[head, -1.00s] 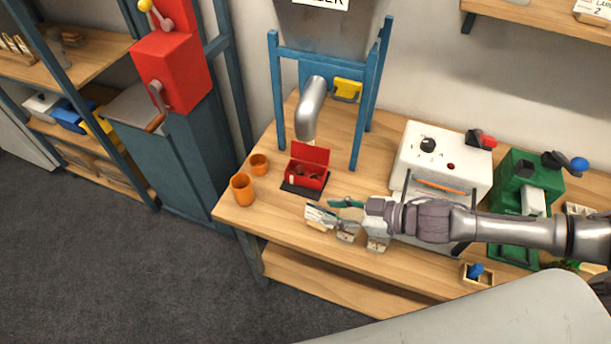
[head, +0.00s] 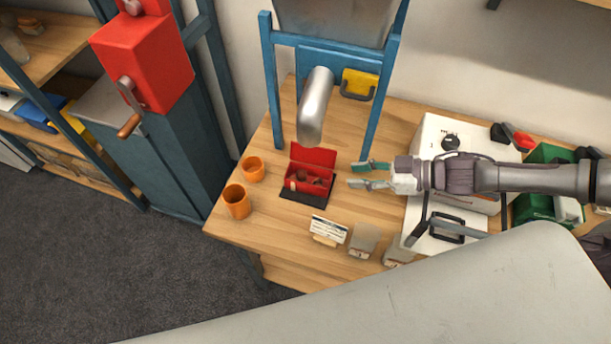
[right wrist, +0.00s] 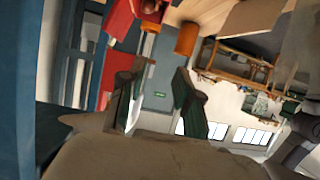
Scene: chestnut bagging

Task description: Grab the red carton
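The red carton (head: 309,175) sits with its lid up on a dark pad (head: 304,199) under the silver spout (head: 315,106). Brown chestnuts show inside it. My right gripper (head: 360,174) is just right of the carton, its two fingers spread apart, pointing left toward it. Nothing shows between the fingers, and they look apart from the carton. In the right wrist view the spread fingers (right wrist: 157,104) show too, with part of a red thing (right wrist: 117,18) at the top that looks like the carton. My left gripper is in no view.
Two orange cups (head: 237,202) stand left of the carton. A small sign (head: 327,231) and grey blocks (head: 363,241) lie in front. A white machine (head: 436,132) is to the right. Blue frame legs (head: 379,112) rise behind the carton.

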